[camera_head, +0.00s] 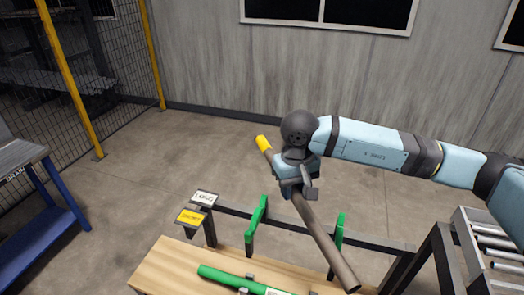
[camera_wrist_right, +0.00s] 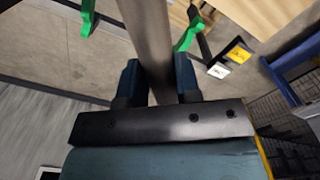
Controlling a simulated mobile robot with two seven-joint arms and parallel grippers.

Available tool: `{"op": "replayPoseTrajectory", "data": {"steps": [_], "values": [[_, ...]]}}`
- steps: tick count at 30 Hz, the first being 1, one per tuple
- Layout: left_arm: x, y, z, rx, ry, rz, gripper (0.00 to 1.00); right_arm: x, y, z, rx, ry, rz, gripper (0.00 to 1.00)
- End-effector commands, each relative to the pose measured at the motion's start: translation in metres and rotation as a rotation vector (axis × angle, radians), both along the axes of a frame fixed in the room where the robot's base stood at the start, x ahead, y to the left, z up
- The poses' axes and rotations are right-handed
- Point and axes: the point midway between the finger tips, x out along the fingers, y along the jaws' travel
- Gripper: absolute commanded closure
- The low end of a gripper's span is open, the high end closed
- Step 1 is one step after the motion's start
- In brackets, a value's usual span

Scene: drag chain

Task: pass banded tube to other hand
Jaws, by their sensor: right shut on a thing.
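The banded tube (camera_head: 322,237) is a long grey-brown tube with a yellow band at its far end (camera_head: 263,144). It is held in the air, slanting from upper left to lower right over the bench. My right gripper (camera_head: 294,190) is shut on it, nearer the yellow end than the plain end. In the right wrist view the tube (camera_wrist_right: 150,45) runs up between the two dark blue fingers (camera_wrist_right: 156,85). The yellow band does not show there. My left gripper is not in view.
A wooden bench (camera_head: 165,268) below carries a green tube (camera_head: 235,280). Behind it stands a dark rail with green brackets (camera_head: 256,222) and signs, one reading LONG (camera_head: 205,198). A roller conveyor (camera_head: 490,250) is at right, a blue-legged table (camera_head: 40,230) at left. Open floor lies behind.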

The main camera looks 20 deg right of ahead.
Motion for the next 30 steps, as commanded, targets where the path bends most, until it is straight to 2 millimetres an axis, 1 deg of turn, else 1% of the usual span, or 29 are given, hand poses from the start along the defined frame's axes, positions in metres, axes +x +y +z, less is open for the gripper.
{"op": "replayPoseTrajectory", "data": {"steps": [2,5,8,15,21,24,27,28,29,30], "values": [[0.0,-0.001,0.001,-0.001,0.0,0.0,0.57,0.003,0.008,0.004,0.002,-0.003,0.025,1.0],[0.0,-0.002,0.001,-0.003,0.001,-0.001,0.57,0.007,0.026,0.009,0.003,-0.004,0.083,1.0],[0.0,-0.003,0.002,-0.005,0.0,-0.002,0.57,0.013,0.051,0.017,0.003,-0.004,0.166,1.0],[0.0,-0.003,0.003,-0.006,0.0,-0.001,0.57,0.03,0.117,0.038,0.001,-0.005,0.39,1.0],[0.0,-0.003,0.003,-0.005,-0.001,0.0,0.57,0.042,0.165,0.053,0.001,-0.005,0.557,1.0],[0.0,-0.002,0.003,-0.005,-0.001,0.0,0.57,0.046,0.182,0.058,0.001,-0.004,0.619,1.0],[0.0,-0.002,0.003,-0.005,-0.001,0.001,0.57,0.049,0.194,0.062,0.002,-0.003,0.661,1.0],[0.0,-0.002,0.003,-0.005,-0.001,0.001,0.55,0.05,0.196,0.062,0.001,-0.002,0.67,1.0],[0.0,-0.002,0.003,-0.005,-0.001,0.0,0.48,0.05,0.198,0.062,0.001,-0.002,0.677,1.0],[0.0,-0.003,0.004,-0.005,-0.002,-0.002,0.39,0.051,0.2,0.063,0.001,-0.002,0.684,1.0]]}}
